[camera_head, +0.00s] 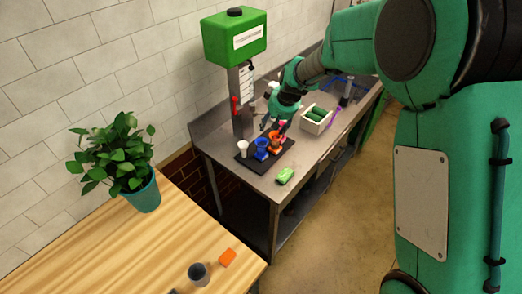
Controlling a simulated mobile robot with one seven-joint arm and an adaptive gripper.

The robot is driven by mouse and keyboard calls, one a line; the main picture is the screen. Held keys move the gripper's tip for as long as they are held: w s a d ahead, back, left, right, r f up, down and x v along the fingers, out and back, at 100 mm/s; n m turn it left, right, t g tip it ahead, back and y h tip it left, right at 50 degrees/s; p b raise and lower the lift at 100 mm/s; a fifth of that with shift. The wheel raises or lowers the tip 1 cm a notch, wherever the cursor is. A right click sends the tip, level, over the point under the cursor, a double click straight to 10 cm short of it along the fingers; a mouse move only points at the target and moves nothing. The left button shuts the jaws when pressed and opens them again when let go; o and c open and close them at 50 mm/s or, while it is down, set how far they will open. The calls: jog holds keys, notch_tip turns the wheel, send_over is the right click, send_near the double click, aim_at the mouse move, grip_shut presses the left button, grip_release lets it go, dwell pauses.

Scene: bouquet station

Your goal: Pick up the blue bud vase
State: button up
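The blue bud vase (261,146) stands on a black mat (250,164) on the metal workbench. A white vase (242,147) stands to its left, and an orange one (274,142) to its right. A pink-red item (283,126) is just behind the orange one. My gripper (273,127) points down above and slightly behind the blue and orange vases. Its dark fingers look spread apart, with nothing seen between them. It is small in this view, so its exact gap to the vases is unclear.
A green dispenser (234,38) on a metal post rises behind the mat. A green block (285,176) lies near the bench's front edge. A white box (316,119) with green items stands to the right. A wooden table (110,250) in front holds a potted plant (115,160), grey cup (199,274) and orange block (227,257).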

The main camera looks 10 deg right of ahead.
jog(key=w+x, duration=0.1)
jog(key=x, duration=0.7)
jog(key=shift+w+n+p, duration=0.3)
jog(key=shift+w+p, duration=0.05)
jog(key=shift+p, duration=0.1)
send_near(261, 143)
jog(key=shift+w+a+f, duration=0.1)
jog(key=shift+a+f, duration=0.15)
jog(key=shift+f, duration=0.8)
jog(key=shift+f, duration=0.15)
jog(key=shift+x, duration=2.45)
jog(key=shift+a, duration=0.15)
grip_shut()
